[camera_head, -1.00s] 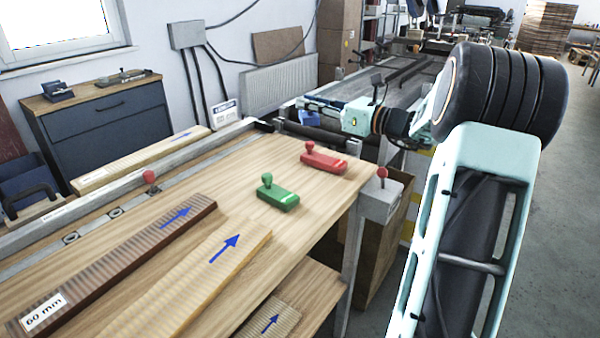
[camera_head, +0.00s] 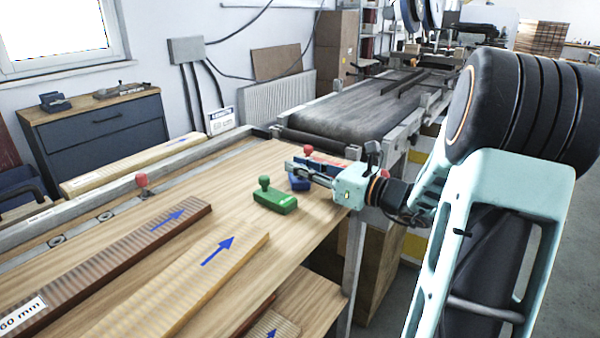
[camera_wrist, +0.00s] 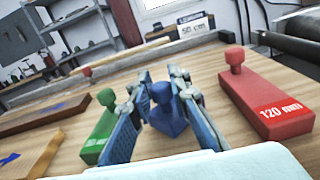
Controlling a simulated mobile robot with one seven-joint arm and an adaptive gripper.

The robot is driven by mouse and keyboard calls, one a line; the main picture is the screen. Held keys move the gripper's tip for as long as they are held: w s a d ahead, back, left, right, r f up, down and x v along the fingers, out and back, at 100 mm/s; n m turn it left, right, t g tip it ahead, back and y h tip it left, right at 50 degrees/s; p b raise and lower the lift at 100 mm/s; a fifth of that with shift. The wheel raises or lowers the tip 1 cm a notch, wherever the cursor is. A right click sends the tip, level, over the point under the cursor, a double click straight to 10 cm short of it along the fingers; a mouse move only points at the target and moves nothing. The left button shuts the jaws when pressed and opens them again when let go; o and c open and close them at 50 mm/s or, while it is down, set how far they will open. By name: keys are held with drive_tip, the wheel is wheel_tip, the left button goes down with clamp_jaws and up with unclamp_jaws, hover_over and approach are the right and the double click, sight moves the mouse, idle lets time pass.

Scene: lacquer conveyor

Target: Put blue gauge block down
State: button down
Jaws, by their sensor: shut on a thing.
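The blue gauge block (camera_head: 299,184) is between the fingers of my gripper (camera_head: 298,169), low over the wooden table top. In the wrist view the blue block (camera_wrist: 168,118) has its knob up, with a blue finger of my gripper (camera_wrist: 161,80) on each side. I cannot tell whether its underside touches the wood. The green block (camera_head: 275,201) lies to its left, and the wrist view shows it (camera_wrist: 103,137) close to the left finger. The red block (camera_head: 325,157), marked 120 mm in the wrist view (camera_wrist: 268,108), lies to the right, partly hidden by my gripper in the head view.
Planks with blue arrows, a dark one (camera_head: 125,258) and a pale one (camera_head: 195,278), lie on the table's left part. A rail with a red knob (camera_head: 141,180) runs along the back. The dark conveyor (camera_head: 345,112) stands behind the table's far end.

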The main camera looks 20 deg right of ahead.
drive_tip(key=shift+f, duration=0.1)
drive_tip(key=c, duration=1.8)
unclamp_jaws()
drive_tip(key=p+v, duration=0.2)
drive_tip(key=v, duration=0.9)
drive_tip(key=shift+d+p, duration=0.1)
drive_tip(key=shift+p, duration=0.2)
drive_tip(key=shift+s+d, duration=0.2)
drive_tip(key=shift+s, duration=0.25)
